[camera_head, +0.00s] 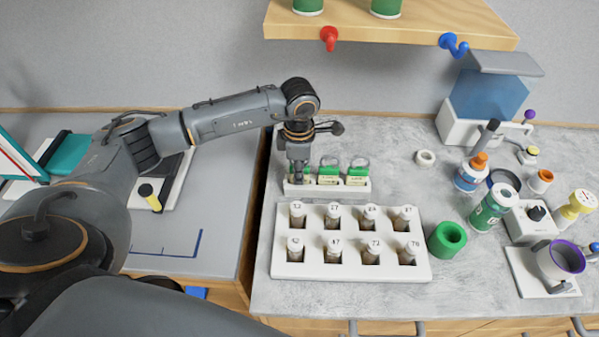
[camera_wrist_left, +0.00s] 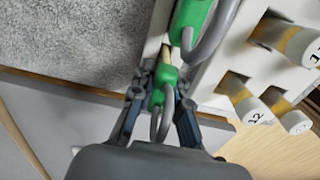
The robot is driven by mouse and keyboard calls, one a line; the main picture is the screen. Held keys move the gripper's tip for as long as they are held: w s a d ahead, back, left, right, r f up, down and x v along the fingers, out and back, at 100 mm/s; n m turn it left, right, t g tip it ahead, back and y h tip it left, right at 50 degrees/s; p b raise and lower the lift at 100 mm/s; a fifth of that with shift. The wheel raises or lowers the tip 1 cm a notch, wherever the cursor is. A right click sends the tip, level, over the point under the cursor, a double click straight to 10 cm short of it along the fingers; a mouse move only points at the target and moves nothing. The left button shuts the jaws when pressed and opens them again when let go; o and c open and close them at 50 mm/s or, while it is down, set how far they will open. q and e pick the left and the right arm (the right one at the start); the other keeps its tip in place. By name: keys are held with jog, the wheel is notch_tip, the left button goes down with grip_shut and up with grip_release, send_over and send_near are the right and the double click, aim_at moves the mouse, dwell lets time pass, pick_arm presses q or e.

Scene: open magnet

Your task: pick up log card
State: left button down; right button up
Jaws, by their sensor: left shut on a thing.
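A white holder (camera_head: 362,186) carries a row of log cards, each with a green top and a grey ring. The middle card (camera_head: 328,175) and the right card (camera_head: 357,174) stand upright in it. My left gripper (camera_head: 296,179) points down at the holder's left end. In the left wrist view its fingers (camera_wrist_left: 160,106) are shut on the green-topped log card (camera_wrist_left: 164,76) nearest the end, which seems still in the holder. The gripper mostly hides this card in the head view. My right gripper is not in view.
A white rack (camera_head: 350,270) with several numbered vials stands just in front of the holder. Bottles and instruments crowd the right side. A wooden shelf (camera_head: 400,32) hangs above the back.

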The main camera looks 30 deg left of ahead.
pick_arm(q)
jog(key=shift+r, duration=0.1)
dwell(0.3)
jog(key=shift+r, duration=0.25)
notch_tip(320, 180, up, 2)
jog(key=shift+w+b, duration=0.1)
jog(key=shift+b, duration=0.4)
jog(key=s+d+r+b, duration=0.5)
jog(key=s+d+r, duration=0.2)
jog(key=s+r, duration=0.3)
jog(key=shift+s+d+r, duration=0.15)
jog(key=shift+s+d, duration=0.1)
jog(key=shift+s, duration=0.75)
